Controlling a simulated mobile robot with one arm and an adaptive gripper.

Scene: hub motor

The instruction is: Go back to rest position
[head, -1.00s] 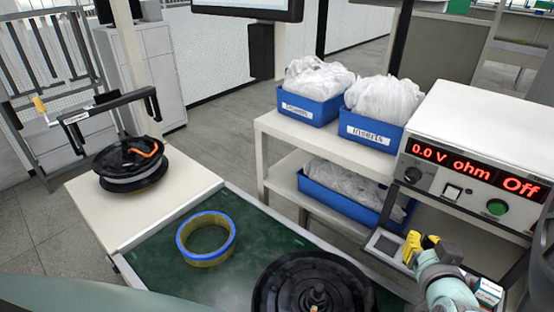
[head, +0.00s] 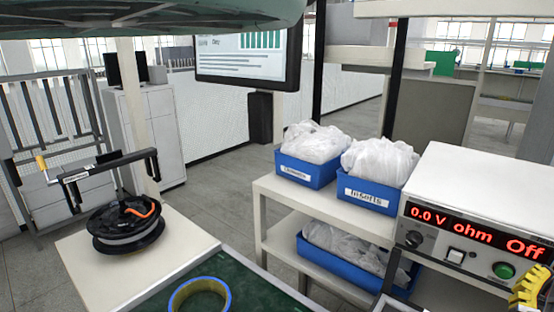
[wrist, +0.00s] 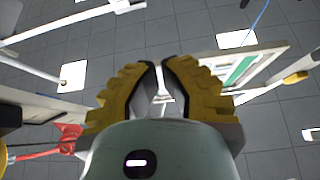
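My gripper (wrist: 160,64) has yellow ribbed fingers with dark inner pads. In the wrist view a narrow gap shows between the fingers, with no object held in it. In the head view only part of its yellow ribbed fingers (head: 527,288) shows at the lower right edge, in front of the power supply (head: 465,232). The power supply reads "0.0 V", "ohm" and "Off". A wheel-like hub part (head: 127,224) with an orange cable lies on the pale table at left. A blue-and-yellow ring (head: 200,291) is cut off by the bottom edge.
Blue bins (head: 309,172) with bagged parts stand on a white shelf cart (head: 274,189), with another bin (head: 352,262) below. A monitor (head: 247,52) hangs behind. A black-handled frame (head: 108,166) stands over the hub part. Open floor lies between cart and cabinet (head: 150,140).

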